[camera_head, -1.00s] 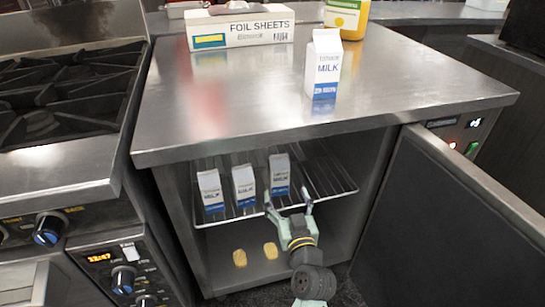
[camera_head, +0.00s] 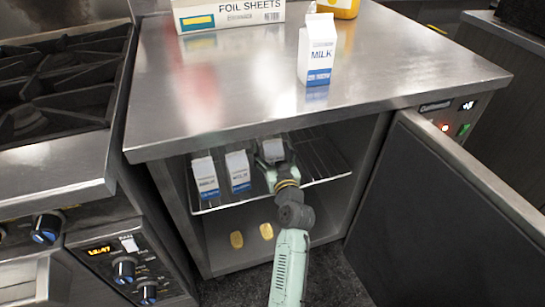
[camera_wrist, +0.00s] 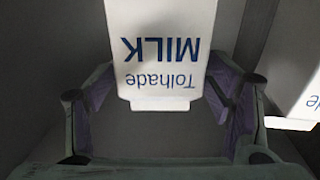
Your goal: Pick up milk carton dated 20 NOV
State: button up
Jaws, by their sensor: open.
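Three white and blue milk cartons stand on the wire shelf inside the open cabinet: a left one (camera_head: 205,178), a middle one (camera_head: 238,172) and a right one (camera_head: 272,149). A fourth carton (camera_head: 317,50) stands on the steel counter. My gripper (camera_head: 271,160) is at the right shelf carton, hiding its lower part. In the wrist view the open fingers lie on either side of this carton (camera_wrist: 160,45), which appears upside down with "Tolhade MILK" on it. Another carton (camera_wrist: 300,95) shows at the right edge. I cannot read any date.
The cabinet door (camera_head: 450,210) stands open at the right. The shelf (camera_head: 325,165) is bare right of my gripper, under the countertop (camera_head: 220,100). Two yellowish items (camera_head: 251,235) lie on the cabinet floor. A foil sheets box (camera_head: 230,15) and a stove (camera_head: 55,95) are nearby.

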jog(key=shift+w+a, duration=0.1)
jog(key=shift+w, duration=0.3)
jog(key=shift+c, duration=0.2)
jog(key=c, duration=1.6)
